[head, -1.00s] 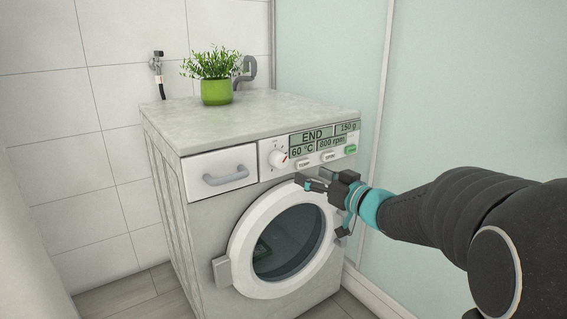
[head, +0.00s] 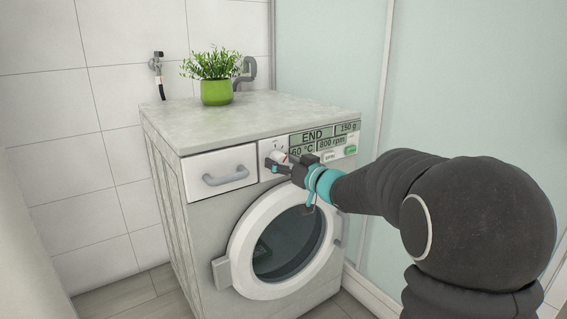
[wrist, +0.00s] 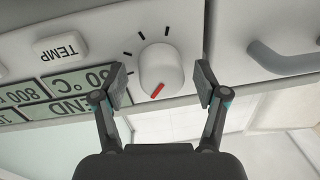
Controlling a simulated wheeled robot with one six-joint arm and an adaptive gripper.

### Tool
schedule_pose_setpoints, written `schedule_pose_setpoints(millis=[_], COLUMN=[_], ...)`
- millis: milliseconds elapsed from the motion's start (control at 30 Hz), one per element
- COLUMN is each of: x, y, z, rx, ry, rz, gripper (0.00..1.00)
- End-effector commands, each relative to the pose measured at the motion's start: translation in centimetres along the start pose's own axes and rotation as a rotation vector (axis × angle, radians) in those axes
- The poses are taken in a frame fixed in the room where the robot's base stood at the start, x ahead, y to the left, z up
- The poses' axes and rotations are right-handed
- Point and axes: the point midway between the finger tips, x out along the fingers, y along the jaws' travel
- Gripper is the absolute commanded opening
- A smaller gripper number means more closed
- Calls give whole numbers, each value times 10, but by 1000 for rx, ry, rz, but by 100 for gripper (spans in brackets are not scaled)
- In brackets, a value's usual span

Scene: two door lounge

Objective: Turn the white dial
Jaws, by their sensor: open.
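The white dial (wrist: 160,70) has a red pointer mark and sits on the washing machine's front panel (head: 270,148), between the drawer and the display. In the wrist view, which looks upside down, the dial lies between the two open fingers of my gripper (wrist: 164,90). A gap shows between the dial and each finger. In the head view my gripper (head: 283,162) is in front of the dial and hides most of it.
The detergent drawer with its grey handle (head: 226,176) is left of the dial. The display (head: 312,136) and buttons are right of it. The round door (head: 240,255) is below. A potted plant (head: 216,92) stands on top. A glass panel is at the right.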

Motion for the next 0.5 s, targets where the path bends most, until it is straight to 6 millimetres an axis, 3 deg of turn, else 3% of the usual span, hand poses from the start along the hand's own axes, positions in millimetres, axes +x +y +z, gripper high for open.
schedule_pose_setpoints(millis=[67, 100, 333, 500], x=[0, 0, 0, 0], y=[0, 0, 0, 0], z=[0, 0, 0, 0], rx=[0, 0, 0, -5], ry=[0, 0, 0, 0], rz=[0, 0, 0, 1], gripper=[73, 68, 12, 12])
